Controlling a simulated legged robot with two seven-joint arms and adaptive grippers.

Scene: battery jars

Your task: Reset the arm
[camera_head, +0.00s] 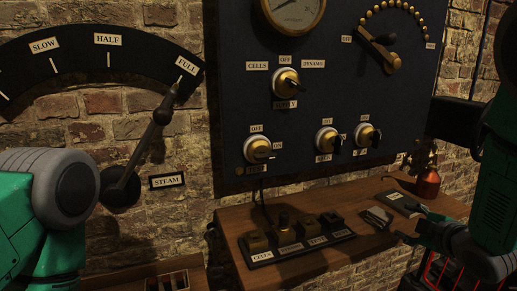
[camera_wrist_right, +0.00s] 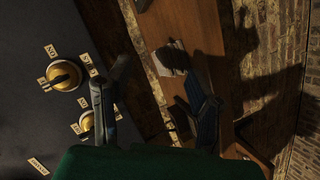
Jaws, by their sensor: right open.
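My right arm (camera_head: 490,200) comes in from the right edge in the head view, green with grey joints. My right gripper (camera_head: 408,222) is open and empty, in front of the wooden shelf's right part. In the right wrist view its two dark fingers (camera_wrist_right: 155,108) stand wide apart with nothing between them. My left arm (camera_head: 60,195) shows at the left edge as a green link and a grey joint, in front of the brick wall. Its gripper is out of view.
A dark panel (camera_head: 235,130) carries a gauge (camera_head: 292,12) and several brass switches. A steam lever (camera_head: 150,135) points to FULL on the left. The wooden shelf (camera_head: 225,225) holds a labelled block row (camera_head: 300,250), a small book (camera_head: 403,203) and a red bottle (camera_head: 428,185).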

